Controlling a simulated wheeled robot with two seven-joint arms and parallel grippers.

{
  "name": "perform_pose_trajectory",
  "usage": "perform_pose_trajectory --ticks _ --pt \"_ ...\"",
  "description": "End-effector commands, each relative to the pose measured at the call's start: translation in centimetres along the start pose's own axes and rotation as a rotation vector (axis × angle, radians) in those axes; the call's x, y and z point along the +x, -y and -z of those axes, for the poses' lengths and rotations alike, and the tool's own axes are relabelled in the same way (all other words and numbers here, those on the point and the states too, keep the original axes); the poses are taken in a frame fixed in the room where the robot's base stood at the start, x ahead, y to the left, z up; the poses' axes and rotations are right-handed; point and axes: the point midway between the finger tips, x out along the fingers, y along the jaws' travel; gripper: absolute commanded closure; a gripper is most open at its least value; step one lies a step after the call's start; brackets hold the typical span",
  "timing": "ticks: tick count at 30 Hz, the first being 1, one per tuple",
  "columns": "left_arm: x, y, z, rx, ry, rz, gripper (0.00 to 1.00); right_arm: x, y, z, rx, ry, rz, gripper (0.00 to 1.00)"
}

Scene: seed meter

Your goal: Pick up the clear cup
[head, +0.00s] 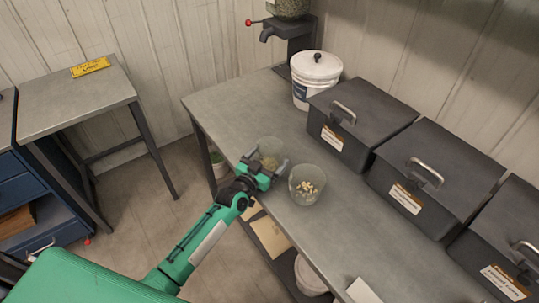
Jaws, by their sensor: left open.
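Two clear cups stand on the grey metal bench (235,112). One clear cup (270,147) is near the bench's left edge and seems to hold greenish material; my gripper partly hides its lower part. The other clear cup (306,184) stands just to the right, upright, with pale seeds or flakes in its bottom. My left gripper (267,162) is open, its dark fingers at the near side of the first cup. I cannot tell whether they touch it. My right gripper is not in view.
Black lidded bins (360,115) line the back and right of the bench. A white lidded bucket (316,75) stands behind, near a dispenser spout (268,34). A side table (75,100) with a yellow sign (90,67) is at left. The bench's far left part is clear.

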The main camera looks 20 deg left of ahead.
Motion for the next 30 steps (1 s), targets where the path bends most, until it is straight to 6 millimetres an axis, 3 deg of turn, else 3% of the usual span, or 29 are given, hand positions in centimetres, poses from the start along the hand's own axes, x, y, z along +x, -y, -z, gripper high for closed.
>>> perform_pose_trajectory --ticks 8,15,16,30 --pt "0.29 0.00 -0.02 0.000 0.000 0.000 0.09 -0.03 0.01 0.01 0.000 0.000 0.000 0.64" --pt "0.27 0.01 -0.02 0.000 0.000 0.000 0.54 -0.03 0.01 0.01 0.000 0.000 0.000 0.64" --pt "0.27 0.01 -0.02 0.000 0.000 0.000 0.57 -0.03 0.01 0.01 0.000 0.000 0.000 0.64" --pt "0.27 -0.03 -0.02 -0.002 -0.001 0.000 0.57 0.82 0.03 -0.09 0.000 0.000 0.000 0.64"
